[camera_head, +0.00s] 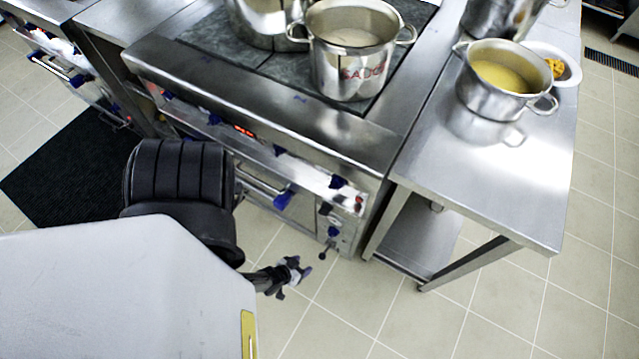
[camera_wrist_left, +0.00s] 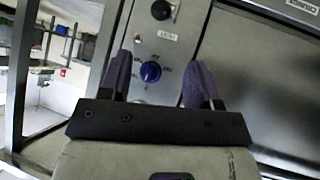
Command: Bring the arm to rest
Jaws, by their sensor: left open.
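My left arm comes in from the lower left in the head view, bent and low in front of the stove. My left gripper (camera_head: 298,272) hangs over the tiled floor, beside the stove's lower front. In the left wrist view the left gripper (camera_wrist_left: 158,84) is open and empty. Its two purple-grey fingers stand apart, and a blue knob (camera_wrist_left: 150,71) on the stove front shows between them. I cannot tell the exact gap to the stove front. My right gripper is not in view.
The stove (camera_head: 250,115) carries a pot marked with red letters (camera_head: 352,60) and another pot behind it. A steel table (camera_head: 500,190) at right holds a pot of yellow liquid (camera_head: 500,78) and a white bowl (camera_head: 572,68). A dark mat (camera_head: 70,170) lies left. Tiled floor is open in front.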

